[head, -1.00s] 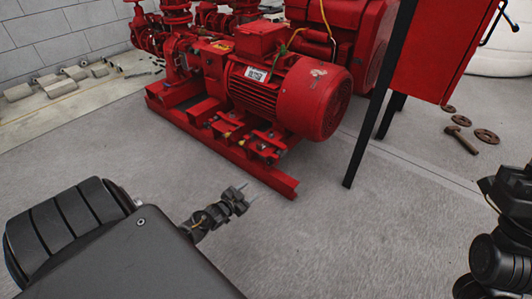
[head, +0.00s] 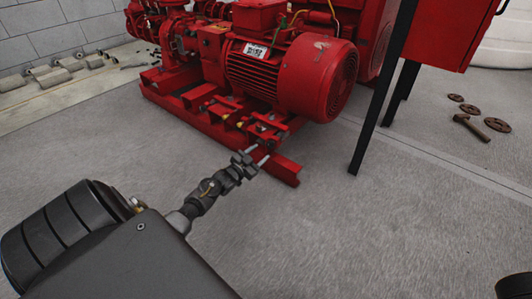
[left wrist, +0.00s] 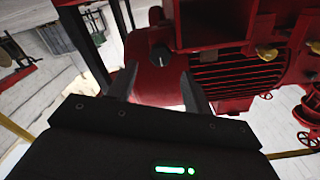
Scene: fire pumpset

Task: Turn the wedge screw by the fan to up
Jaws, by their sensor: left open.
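The red motor (head: 285,80) with its round fan cover (head: 325,85) stands on a red base frame (head: 285,172). My left gripper (head: 257,154) is open and empty at the near edge of this frame, below the fan end. In the left wrist view a dark round screw head (left wrist: 160,55), apparently the wedge screw by the fan, sits on a red block ahead of the open left gripper (left wrist: 159,72). The fingers are either side of its line and seem apart from it. Its turn position is too small to read. My right gripper is out of view.
Brass-coloured screws (left wrist: 266,53) sit along the base to the right in the wrist view. A red cabinet (head: 445,30) on black legs (head: 385,90) stands right of the motor. A hammer (head: 470,128) and rusty discs lie at far right. The near floor is clear.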

